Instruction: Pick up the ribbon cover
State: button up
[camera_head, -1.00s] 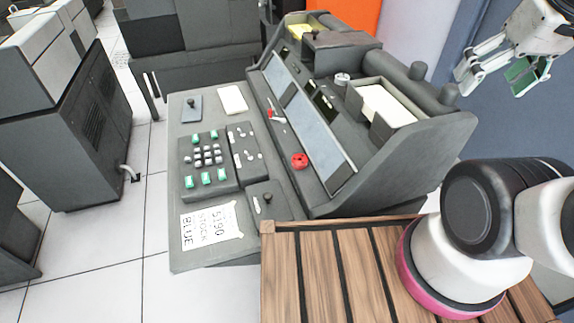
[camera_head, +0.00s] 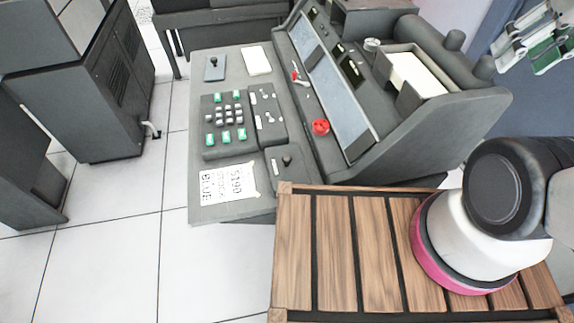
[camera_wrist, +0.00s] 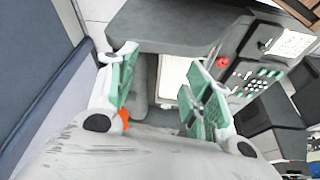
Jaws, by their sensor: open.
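The grey keypunch machine (camera_head: 430,125) stands behind the wooden slatted platform. No part is labelled as the ribbon cover; the dark block (camera_head: 372,18) at the machine's top, cut by the picture's upper edge, could be it, but I cannot tell. My gripper (camera_head: 518,57) is at the upper right of the head view, apart from the machine and partly cut off. In the wrist view my gripper (camera_wrist: 162,60) is open and empty, with green inner pads. The card tray with pale cards (camera_wrist: 175,72) shows beyond and between its fingers.
The machine's desk holds a keypad (camera_head: 228,118), a stock label (camera_head: 226,186) and a red knob (camera_head: 320,127). The wooden platform (camera_head: 335,250) is in front. A dark cabinet (camera_head: 100,90) stands at left. The tiled floor (camera_head: 110,240) between is clear.

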jog(key=w+a+f+n+g, duration=0.2)
jog(key=a+f+n, duration=0.25)
jog(key=a, duration=0.35)
jog(key=w+a+f+n+g, duration=0.2)
jog(key=a+f+n+g, duration=0.1)
jog(key=a+f, duration=0.35)
jog(key=n, duration=1.2)
send_over(286, 158)
jog(key=shift+t, duration=0.4)
jog(key=f, duration=1.4)
jog(key=shift+w+d+f, duration=0.1)
jog(key=shift+d+f, duration=0.15)
jog(key=shift+d, duration=0.1)
jog(key=shift+w+a+f+n, duration=0.1)
jog(key=shift+a+f+n, duration=0.05)
jog(key=shift+n, duration=0.2)
notch_tip(286, 158, down, 8)
jog(key=shift+a+r, duration=0.15)
jog(key=shift+r, duration=0.05)
grip_shut()
